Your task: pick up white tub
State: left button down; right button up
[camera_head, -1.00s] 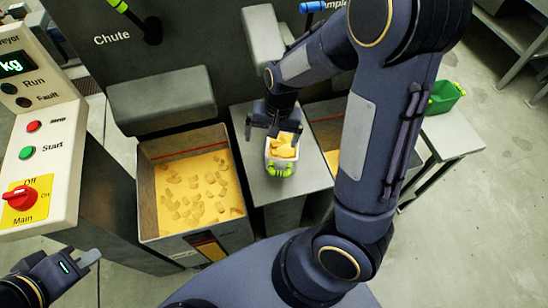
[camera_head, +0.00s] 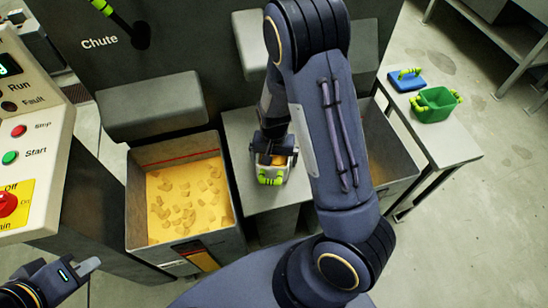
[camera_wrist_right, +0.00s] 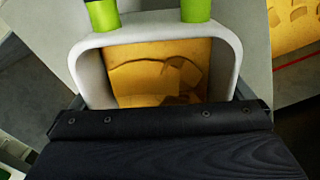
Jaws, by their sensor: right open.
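The white tub (camera_head: 259,174) stands on the grey stand between two bins, with yellow-brown pieces inside and bright green grips on its near side. In the right wrist view its white rim (camera_wrist_right: 88,78) and two green grips fill the upper middle. My right gripper (camera_head: 274,150) is right over the tub, open, and hides its far part. In the wrist view the dark gripper body (camera_wrist_right: 160,122) overlaps the tub's lower edge; whether it touches cannot be told. My left gripper (camera_head: 88,266) is far off at the lower left; its jaw opening is unclear.
A bin (camera_head: 136,200) of yellow pieces is left of the stand (camera_head: 238,125); another bin (camera_head: 395,155) is right, partly behind my arm. A side table (camera_head: 450,145) carries a green tub (camera_head: 436,104) and a blue lid-like thing (camera_head: 406,80). A control panel (camera_head: 40,130) is left.

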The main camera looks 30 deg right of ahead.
jog(key=shift+f, duration=0.3)
jog(key=c, duration=0.9)
jog(key=shift+r, duration=0.1)
jog(key=shift+c, duration=0.2)
